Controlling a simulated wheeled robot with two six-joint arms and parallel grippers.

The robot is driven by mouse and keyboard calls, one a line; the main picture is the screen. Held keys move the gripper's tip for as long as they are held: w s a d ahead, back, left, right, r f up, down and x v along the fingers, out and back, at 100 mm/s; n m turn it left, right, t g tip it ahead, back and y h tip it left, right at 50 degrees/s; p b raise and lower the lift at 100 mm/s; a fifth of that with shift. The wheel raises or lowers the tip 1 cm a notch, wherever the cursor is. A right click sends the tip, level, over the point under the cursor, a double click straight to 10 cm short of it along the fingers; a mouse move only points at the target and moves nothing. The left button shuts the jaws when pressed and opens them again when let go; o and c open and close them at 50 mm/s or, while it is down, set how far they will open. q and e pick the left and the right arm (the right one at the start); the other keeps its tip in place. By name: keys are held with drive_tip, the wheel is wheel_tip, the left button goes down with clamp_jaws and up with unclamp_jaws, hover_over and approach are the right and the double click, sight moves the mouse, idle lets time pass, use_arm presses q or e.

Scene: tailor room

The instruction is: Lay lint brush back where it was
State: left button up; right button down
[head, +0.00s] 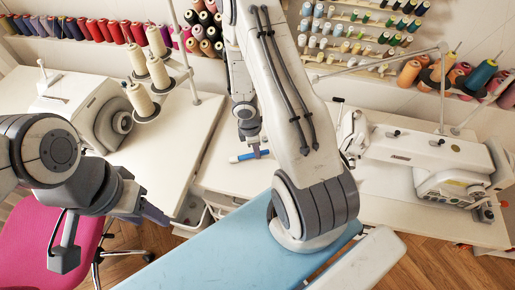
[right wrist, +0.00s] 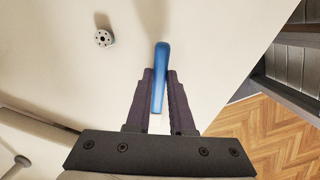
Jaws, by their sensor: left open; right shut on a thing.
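The lint brush (head: 243,157) is a slim blue and white stick at the table's front part, in the middle of the head view. My right gripper (head: 255,149) points down at it, and the right wrist view shows its two dark fingers (right wrist: 159,98) shut on the blue lint brush (right wrist: 161,72). The brush sticks out beyond the fingertips. I cannot tell whether it touches the tabletop.
Sewing machines stand left (head: 90,105) and right (head: 430,160) on the white tables. A thread stand (head: 146,95) is at left. A small round metal bobbin (right wrist: 104,38) lies near the brush. A blue ironing board (head: 225,255) is in front. White tabletop around the brush is mostly clear.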

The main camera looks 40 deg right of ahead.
drive_tip(key=c, duration=0.7)
unclamp_jaws()
wheel_tip(320, 180, up, 10)
drive_tip(key=a+p, duration=0.1)
drive_tip(key=p, duration=0.6)
drive_tip(key=shift+w+a+r+p, duration=0.15)
drive_tip(key=shift+w+r+p, duration=0.15)
drive_tip(key=shift+w, duration=0.1)
drive_tip(key=shift+f, duration=0.1)
